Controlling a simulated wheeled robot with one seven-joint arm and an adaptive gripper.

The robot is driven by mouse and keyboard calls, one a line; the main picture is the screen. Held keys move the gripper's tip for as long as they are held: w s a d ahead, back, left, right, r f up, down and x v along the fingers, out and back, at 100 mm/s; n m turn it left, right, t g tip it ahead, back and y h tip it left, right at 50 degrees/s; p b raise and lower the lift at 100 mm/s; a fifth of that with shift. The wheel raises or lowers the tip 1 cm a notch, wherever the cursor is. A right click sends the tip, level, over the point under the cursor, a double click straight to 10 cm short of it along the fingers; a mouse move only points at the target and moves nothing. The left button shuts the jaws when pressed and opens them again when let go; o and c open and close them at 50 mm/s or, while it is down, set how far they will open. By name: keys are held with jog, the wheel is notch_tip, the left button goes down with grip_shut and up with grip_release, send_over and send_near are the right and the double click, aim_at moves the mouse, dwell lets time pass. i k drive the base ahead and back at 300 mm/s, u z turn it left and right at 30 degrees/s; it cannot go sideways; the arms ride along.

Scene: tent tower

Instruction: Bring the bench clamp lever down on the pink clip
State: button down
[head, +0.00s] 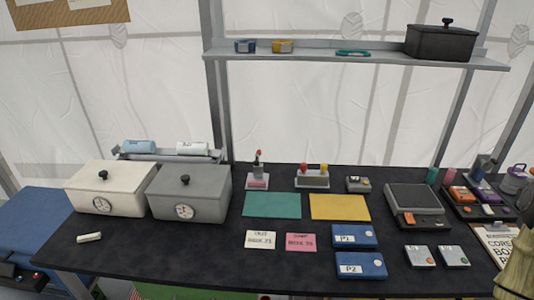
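A small bench clamp (257,169) stands at the back of the black bench, left of centre, behind the green mat. Its lever (259,156), with a red tip, points up. A pink piece (257,184), which looks like the pink clip, sits low at the clamp's base under the raised lever. It is too small to tell exactly how it is seated.
A grey lidded box (189,203) stands left of the clamp and a small stand with red and yellow knobs (312,178) stands right of it. The green mat (272,206) lies flat in front. A shelf (330,57) hangs above the bench's back.

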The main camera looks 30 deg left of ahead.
aim_at(256, 162)
jog(key=u, duration=1.2)
